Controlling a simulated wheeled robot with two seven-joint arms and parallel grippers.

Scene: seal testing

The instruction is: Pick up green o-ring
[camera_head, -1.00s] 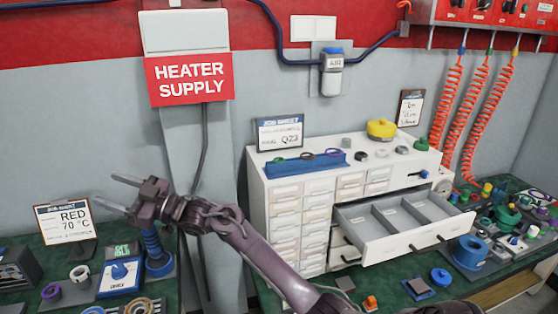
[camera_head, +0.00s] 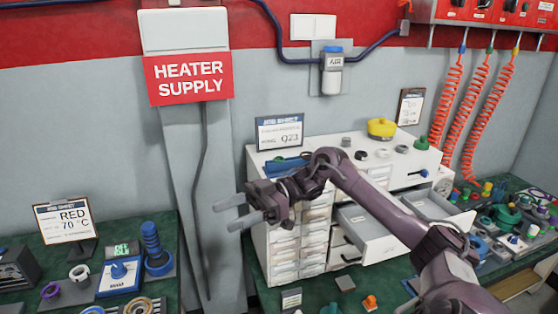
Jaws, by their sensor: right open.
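My right gripper (camera_head: 226,216) is open and empty, its two fingers pointing left in front of the white drawer cabinet's left side. A blue holder (camera_head: 285,165) lies on top of the cabinet, above and behind the gripper. I cannot clearly make out the green o-ring now; the rings on the holder are covered or too small to tell. My left gripper is not in view.
The white drawer cabinet (camera_head: 285,249) has an open drawer (camera_head: 432,207) on its right side. A yellow knob-like part (camera_head: 381,128) sits on the cabinet top.

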